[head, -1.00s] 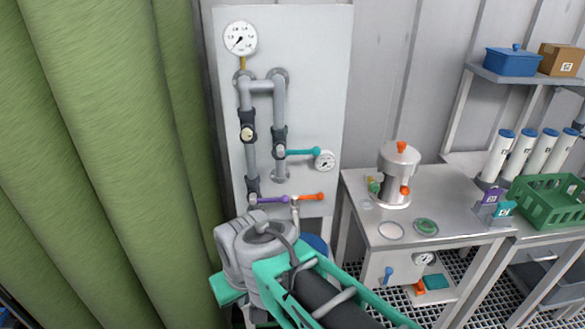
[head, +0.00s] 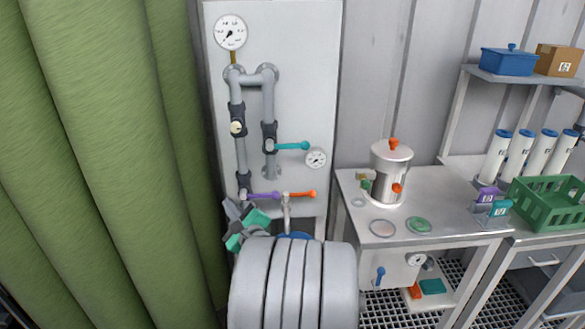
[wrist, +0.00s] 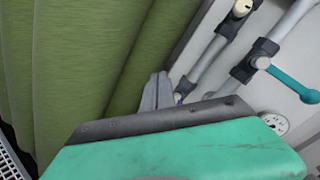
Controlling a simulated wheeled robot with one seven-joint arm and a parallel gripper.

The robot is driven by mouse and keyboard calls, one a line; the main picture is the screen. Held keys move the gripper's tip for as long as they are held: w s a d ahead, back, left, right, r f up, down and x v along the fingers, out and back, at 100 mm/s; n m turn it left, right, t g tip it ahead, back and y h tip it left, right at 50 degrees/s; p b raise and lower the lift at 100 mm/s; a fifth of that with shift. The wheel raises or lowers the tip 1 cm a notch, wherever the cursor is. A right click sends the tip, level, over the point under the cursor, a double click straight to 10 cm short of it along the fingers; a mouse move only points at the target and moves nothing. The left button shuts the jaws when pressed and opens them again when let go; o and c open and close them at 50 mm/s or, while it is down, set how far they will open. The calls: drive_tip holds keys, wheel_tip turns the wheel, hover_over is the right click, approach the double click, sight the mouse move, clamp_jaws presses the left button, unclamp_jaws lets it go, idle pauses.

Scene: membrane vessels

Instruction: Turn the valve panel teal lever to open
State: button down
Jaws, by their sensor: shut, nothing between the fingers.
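The teal lever (head: 293,146) is on the valve panel (head: 318,60) and points sideways to the right from its dark valve body (head: 269,136), across the vertical pipe. In the wrist view the teal lever (wrist: 293,83) shows at the right, slanting down to the right from its valve. My gripper (head: 232,211) is low at the panel's left edge, below and left of the teal lever and apart from it. In the wrist view my gripper (wrist: 157,92) is shut and empty, with its fingers close together.
A purple lever (head: 262,195) and an orange lever (head: 300,194) sit low on the panel, near my gripper. A small gauge (head: 315,157) is just beyond the teal lever's tip. A green curtain (head: 100,150) hangs at left; a steel table (head: 450,235) stands at right.

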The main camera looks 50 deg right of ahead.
sight(288, 146)
drive_tip(key=s+d+r+m+g+h, duration=0.1)
drive_tip(key=s+d+m+g+h, duration=0.2)
drive_tip(key=s+d+m+h, duration=0.8)
drive_tip(key=w+d+r+m+y+p, duration=0.1)
drive_tip(key=w+d+r+m+p, duration=0.2)
drive_tip(key=w+d+r+p, duration=0.2)
drive_tip(key=d+r+p, duration=0.1)
drive_tip(key=d, duration=0.2)
drive_tip(key=shift+d+r+y+p, duration=0.25)
drive_tip(key=shift+r+y+p, duration=0.05)
drive_tip(key=shift+y+p, duration=0.1)
drive_tip(key=shift+s+d, duration=0.1)
drive_tip(key=shift+s, duration=0.05)
